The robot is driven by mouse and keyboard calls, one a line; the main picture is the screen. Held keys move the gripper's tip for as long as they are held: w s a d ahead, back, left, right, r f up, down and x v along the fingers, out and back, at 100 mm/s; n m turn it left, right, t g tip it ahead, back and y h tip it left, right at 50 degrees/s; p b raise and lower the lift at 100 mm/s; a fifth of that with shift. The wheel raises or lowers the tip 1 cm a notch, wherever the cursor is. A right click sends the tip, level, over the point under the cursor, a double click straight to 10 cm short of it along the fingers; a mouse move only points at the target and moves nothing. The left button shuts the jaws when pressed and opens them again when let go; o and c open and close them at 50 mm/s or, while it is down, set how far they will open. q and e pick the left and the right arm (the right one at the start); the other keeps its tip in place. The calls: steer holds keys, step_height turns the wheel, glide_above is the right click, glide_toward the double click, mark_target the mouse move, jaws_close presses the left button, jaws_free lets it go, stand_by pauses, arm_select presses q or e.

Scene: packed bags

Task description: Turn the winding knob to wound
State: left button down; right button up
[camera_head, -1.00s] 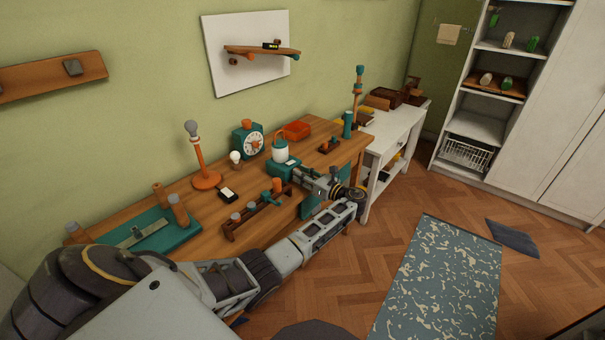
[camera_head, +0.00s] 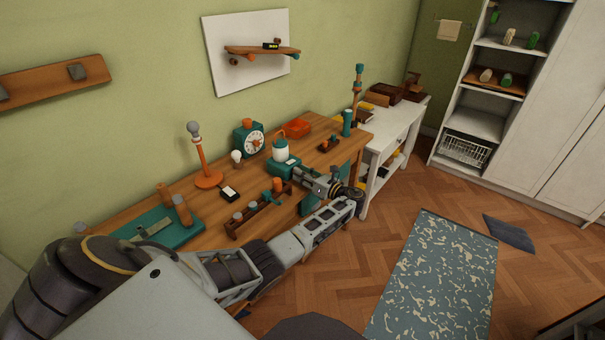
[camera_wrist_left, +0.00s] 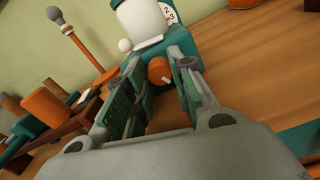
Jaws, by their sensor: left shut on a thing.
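The device with the winding knob has a teal base (camera_head: 279,168) and a white rounded body (camera_head: 281,154), and stands on the wooden workbench (camera_head: 222,216). In the left wrist view its orange knob (camera_wrist_left: 158,69) has a white pointer mark that slants toward the lower right. My left gripper (camera_head: 297,173) reaches the front of the base. In the wrist view its two green-padded fingers (camera_wrist_left: 160,76) are on either side of the knob, shut on it. In the head view the gripper hides the knob. No readable knob labels show. My right gripper is out of view.
A clock (camera_head: 254,141), a light bulb (camera_head: 237,157) and an orange lamp stand (camera_head: 208,179) stand to the left. A wooden rack (camera_head: 255,213) with several pegs lies close to my left arm. An orange box (camera_head: 297,127) lies behind.

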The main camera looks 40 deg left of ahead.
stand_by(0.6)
arm_select(q)
steer(key=c, duration=1.5)
jaws_free()
steer(key=shift+o, duration=0.2)
steer(key=shift+d, duration=0.2)
steer(key=d, duration=1.1)
steer(key=shift+s+d, duration=0.3)
steer(key=shift+s, duration=0.15)
